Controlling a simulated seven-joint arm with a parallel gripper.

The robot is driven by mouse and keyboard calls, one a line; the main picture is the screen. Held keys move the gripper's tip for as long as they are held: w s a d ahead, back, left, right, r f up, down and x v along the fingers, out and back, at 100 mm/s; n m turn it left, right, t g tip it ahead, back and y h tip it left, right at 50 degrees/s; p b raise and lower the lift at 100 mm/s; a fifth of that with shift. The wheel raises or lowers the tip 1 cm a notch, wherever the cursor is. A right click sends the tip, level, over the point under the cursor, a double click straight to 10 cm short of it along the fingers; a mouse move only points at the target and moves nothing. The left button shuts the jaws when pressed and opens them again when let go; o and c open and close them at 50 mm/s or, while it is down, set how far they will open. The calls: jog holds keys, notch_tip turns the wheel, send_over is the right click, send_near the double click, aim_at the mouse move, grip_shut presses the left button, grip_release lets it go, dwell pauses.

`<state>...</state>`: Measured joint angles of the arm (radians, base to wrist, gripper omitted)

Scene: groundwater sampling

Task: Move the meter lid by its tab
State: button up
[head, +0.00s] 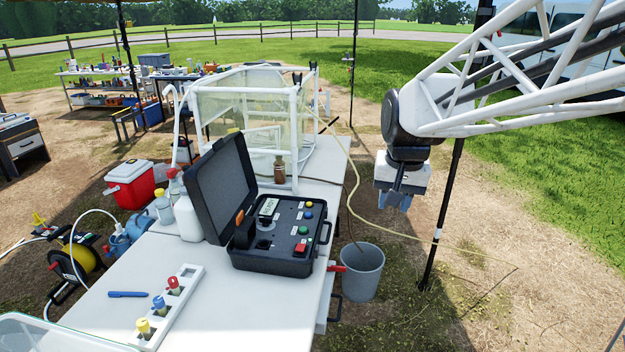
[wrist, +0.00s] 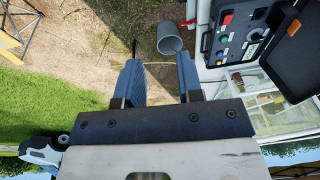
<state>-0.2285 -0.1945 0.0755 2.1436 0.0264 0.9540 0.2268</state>
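The meter (head: 275,237) is a black case with a control panel on the white table. Its lid (head: 220,187) stands raised, tilted back to the left. An orange tab (head: 240,217) shows near the lid's lower edge. The wrist view shows the meter (wrist: 232,38), the lid (wrist: 290,65) and the tab (wrist: 294,27) at upper right. My gripper (head: 398,201) hangs right of the table, clear of the meter and lid. In the wrist view its two blue-grey fingers (wrist: 160,76) are apart with nothing between them.
A grey bucket (head: 362,273) stands on the ground at the table's right edge. A clear framed enclosure (head: 240,105) stands behind the meter. A white bottle (head: 187,218) is beside the lid. A white rack (head: 170,308) with small vials lies at front left. Open ground surrounds my gripper.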

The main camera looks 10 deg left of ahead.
jog(key=w+a+f, duration=0.1)
jog(key=w+a, duration=0.7)
jog(key=g, duration=0.2)
send_over(240, 214)
notch_tip(240, 214, down, 18)
jog(key=shift+w+d+r, duration=0.1)
jog(key=shift+d, duration=0.15)
jog(key=shift+a+f, duration=0.2)
jog(key=shift+f, duration=1.75)
jog(key=shift+a+f, duration=0.15)
jog(key=shift+f, duration=1.8)
grip_shut()
